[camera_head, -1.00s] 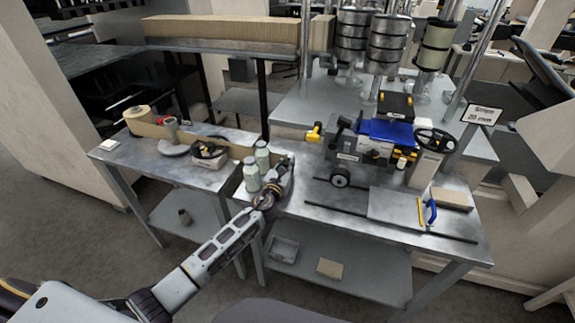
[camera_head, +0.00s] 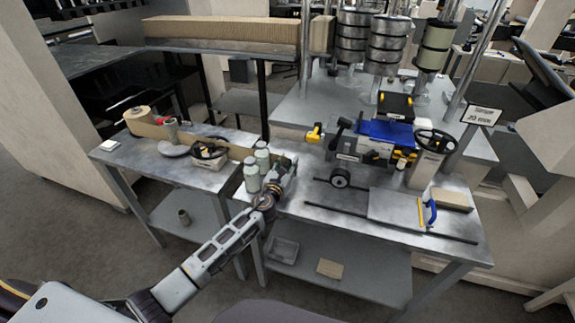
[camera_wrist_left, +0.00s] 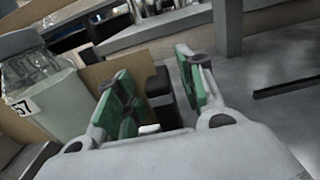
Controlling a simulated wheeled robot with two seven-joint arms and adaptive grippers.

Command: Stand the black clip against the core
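My left gripper (camera_head: 287,168) is at the left end of the machine bench, just right of two pale bottles. In the left wrist view its green-padded fingers (camera_wrist_left: 155,88) stand apart. A black block-like thing (camera_wrist_left: 161,92), perhaps the black clip, shows between and beyond the fingers. I cannot tell whether the pads touch it, and the gripper hides it in the head view. I cannot tell which is the core. My right gripper is not in view.
The bottles (camera_head: 252,178) stand close to my left gripper; one also fills the left of the wrist view (camera_wrist_left: 50,95). A brown board (camera_wrist_left: 125,65) stands behind the fingers. The machine (camera_head: 365,145) is to the right.

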